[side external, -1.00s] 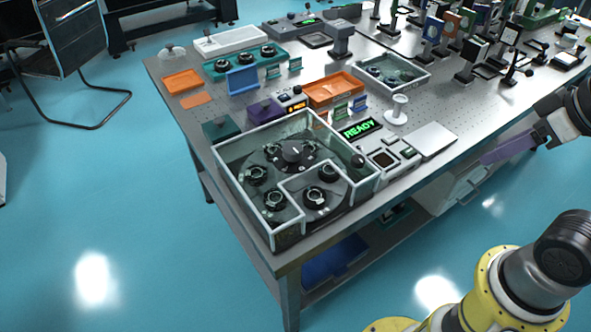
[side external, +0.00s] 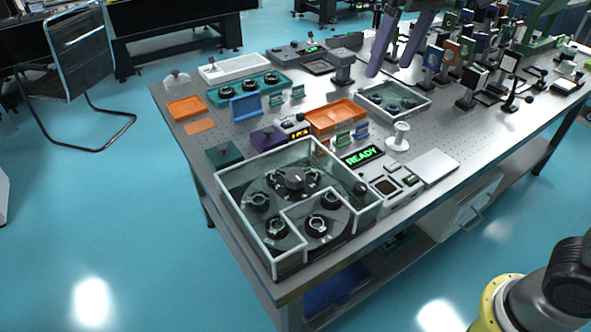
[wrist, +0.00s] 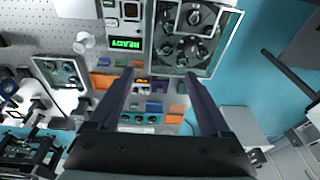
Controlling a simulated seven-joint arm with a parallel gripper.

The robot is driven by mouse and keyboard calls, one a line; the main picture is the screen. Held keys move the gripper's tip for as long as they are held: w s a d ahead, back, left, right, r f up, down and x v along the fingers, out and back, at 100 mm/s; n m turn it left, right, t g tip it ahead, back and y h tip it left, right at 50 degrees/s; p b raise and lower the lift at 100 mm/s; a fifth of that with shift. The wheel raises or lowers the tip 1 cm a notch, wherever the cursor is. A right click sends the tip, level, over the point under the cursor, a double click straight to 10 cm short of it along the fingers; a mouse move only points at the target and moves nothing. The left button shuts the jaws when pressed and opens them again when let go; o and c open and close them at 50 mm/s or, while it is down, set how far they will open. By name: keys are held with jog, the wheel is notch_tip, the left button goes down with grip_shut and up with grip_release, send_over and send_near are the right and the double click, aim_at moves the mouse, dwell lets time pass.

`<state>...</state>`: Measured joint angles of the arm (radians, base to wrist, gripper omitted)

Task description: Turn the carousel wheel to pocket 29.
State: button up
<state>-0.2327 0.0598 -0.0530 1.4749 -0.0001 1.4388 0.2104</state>
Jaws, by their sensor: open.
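The carousel wheel (side external: 291,207) is a dark disc inside a clear-walled box with pale rims (side external: 249,253), at the table's near corner. It carries several black ring-shaped holders and a dark central knob (side external: 294,180). I cannot read any pocket numbers. The wheel also shows at the top of the wrist view (wrist: 190,37). My gripper (side external: 389,70) has two long purple fingers, spread apart and empty, high over the far part of the table and well away from the wheel. In the wrist view the open fingers (wrist: 158,74) point towards the table.
A green READY display (side external: 363,156) and a keypad unit (side external: 390,186) stand right of the box. A small orange-lit display (side external: 299,133) is behind it. Orange trays, a clear bin (side external: 393,100) and upright optics mounts (side external: 472,85) crowd the table behind. The floor in front is clear.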

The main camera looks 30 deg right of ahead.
jog(key=w+a+f+n+g, duration=0.1)
jog(key=w+a+f, duration=0.4)
jog(key=w+a, duration=0.2)
jog(key=n+g, duration=0.1)
jog(key=g, duration=0.1)
send_near(295, 175)
jog(key=shift+h, duration=0.3)
jog(key=f, duration=0.9)
jog(key=shift+s+a, duration=0.2)
jog(key=shift+a, duration=0.05)
grip_shut()
